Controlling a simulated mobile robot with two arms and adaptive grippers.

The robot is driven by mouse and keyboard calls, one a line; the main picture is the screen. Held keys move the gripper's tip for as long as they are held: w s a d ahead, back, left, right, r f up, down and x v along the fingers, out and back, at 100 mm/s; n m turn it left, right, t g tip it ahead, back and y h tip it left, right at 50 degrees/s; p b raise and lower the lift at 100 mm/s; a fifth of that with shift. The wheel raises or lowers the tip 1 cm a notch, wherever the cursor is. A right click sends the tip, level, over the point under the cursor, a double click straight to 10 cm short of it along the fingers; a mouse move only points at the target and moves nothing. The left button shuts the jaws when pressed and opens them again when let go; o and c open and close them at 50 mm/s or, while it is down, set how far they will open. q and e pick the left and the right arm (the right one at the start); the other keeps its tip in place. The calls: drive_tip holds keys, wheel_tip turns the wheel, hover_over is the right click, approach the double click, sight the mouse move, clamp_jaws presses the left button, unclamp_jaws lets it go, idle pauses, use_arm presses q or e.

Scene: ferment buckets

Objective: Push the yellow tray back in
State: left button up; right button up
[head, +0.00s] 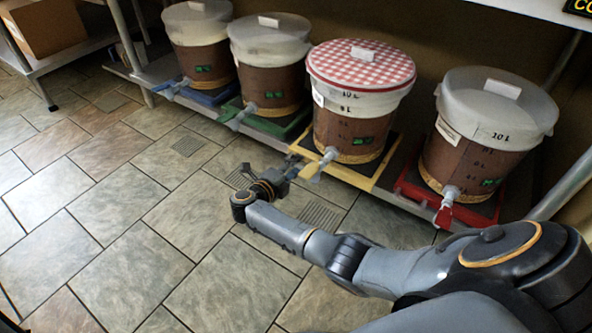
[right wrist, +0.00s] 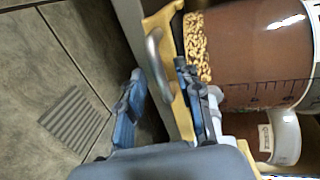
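The yellow tray (head: 366,184) is on the low shelf under the bucket with the red checkered cover (head: 358,100). Its front edge is near the shelf front. In the right wrist view the tray's yellow rim (right wrist: 180,114) and a curved metal handle (right wrist: 155,62) show close up. My right gripper (head: 290,165) is at the tray's front left corner area in the head view. In the right wrist view its two blue-grey fingers (right wrist: 165,97) are apart, with the yellow rim between them in the picture. I cannot tell whether they touch it. My left gripper is not in view.
A red tray (head: 407,190) with a bucket stands to the right, green (head: 262,137) and blue (head: 205,97) trays with buckets to the left. The yellow tray's bucket has a spigot (head: 322,164) jutting forward. The tiled floor (head: 110,210) in front is clear.

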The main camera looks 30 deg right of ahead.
drive_tip(key=shift+w+d, duration=0.25)
drive_tip(key=shift+d, duration=0.25)
clamp_jaws()
drive_tip(key=shift+r+x, duration=0.25)
drive_tip(key=shift+x, duration=1)
